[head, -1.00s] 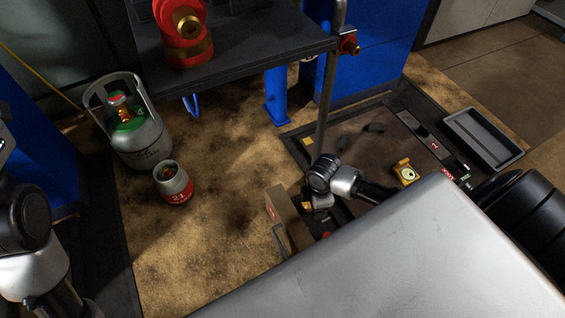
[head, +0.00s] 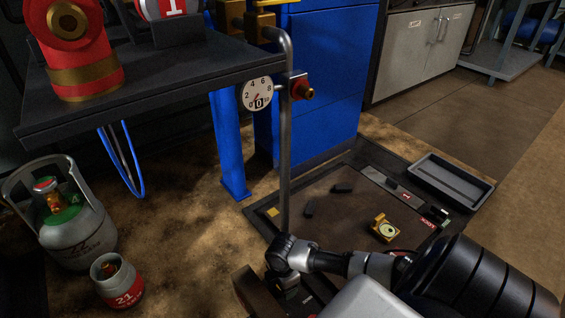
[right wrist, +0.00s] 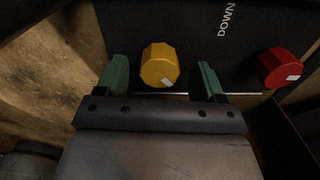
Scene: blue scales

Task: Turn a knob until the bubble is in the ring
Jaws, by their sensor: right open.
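A yellow faceted knob (right wrist: 159,65) lies between the two green fingers of my right gripper (right wrist: 160,82) in the right wrist view. The fingers are open, with a gap on each side of the knob. A red knob (right wrist: 279,67) is to the right, outside the fingers. In the head view, a yellow level (head: 384,230) with a round pale vial sits on the dark platform (head: 335,213). The vial is too small to tell where its bubble is against the ring. In the head view my right wrist hides the knobs. My left gripper is out of view.
A grey upright pipe (head: 285,150) stands close behind my right wrist, with a round dial gauge (head: 257,95) beside it. A grey tray (head: 453,180) is at right. Gas cylinders (head: 62,220) stand at left.

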